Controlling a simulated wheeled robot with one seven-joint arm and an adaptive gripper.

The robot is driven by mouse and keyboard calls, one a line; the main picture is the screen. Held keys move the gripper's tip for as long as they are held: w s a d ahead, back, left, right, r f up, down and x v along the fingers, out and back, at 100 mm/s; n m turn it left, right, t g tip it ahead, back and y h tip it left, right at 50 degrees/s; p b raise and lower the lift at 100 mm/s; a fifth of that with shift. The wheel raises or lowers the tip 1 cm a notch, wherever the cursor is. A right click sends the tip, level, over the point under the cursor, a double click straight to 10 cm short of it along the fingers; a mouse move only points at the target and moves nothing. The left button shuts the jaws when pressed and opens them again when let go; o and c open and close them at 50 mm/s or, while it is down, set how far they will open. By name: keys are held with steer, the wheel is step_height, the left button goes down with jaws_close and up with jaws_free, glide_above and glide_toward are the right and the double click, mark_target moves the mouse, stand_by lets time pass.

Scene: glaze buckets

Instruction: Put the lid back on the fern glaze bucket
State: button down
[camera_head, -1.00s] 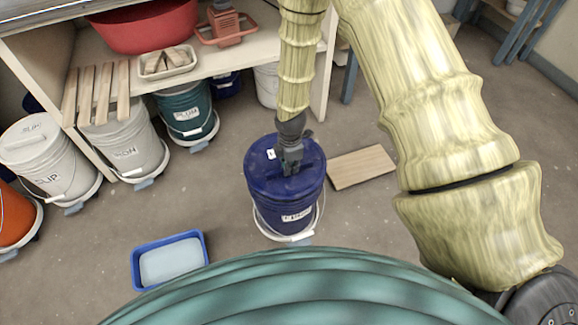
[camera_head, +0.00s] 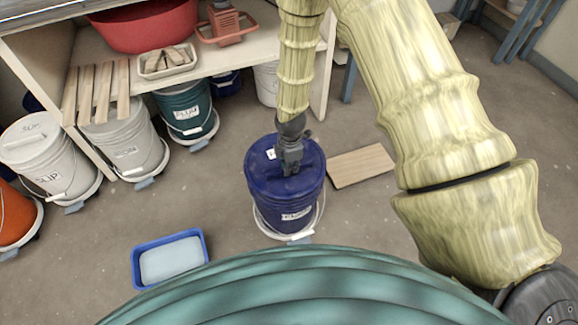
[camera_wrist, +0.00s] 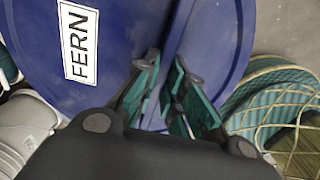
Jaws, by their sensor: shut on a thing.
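The dark blue lid (camera_head: 262,172) lies over the top of the dark blue fern bucket (camera_head: 270,205). In the wrist view the lid (camera_wrist: 110,75) carries a white FERN label (camera_wrist: 77,42) and a raised bar across its middle. My gripper (camera_head: 292,167) points down onto the lid. Its green fingers (camera_wrist: 167,85) are shut on the raised bar, one on each side. The lid looks level with the bucket's rim, but I cannot tell whether it is pressed fully down. The bucket stands upright, with a white label on its side.
A wooden board (camera_head: 361,166) lies on the floor right of the bucket. A blue tray (camera_head: 169,260) lies at the lower left. Several lidded buckets, including a teal one (camera_head: 187,112), stand under the shelf (camera_head: 236,66) at the left. The floor around the bucket is mostly clear.

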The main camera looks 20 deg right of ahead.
steer(key=shift+f+p, duration=0.3)
steer(key=shift+f, duration=0.15)
stand_by(1.3)
steer(key=c, duration=0.9)
jaws_free()
steer(key=shift+c, duration=0.2)
steer(key=shift+r, duration=0.15)
steer(key=shift+r+p, duration=3)
steer(key=shift+r, duration=0.35)
jaws_close()
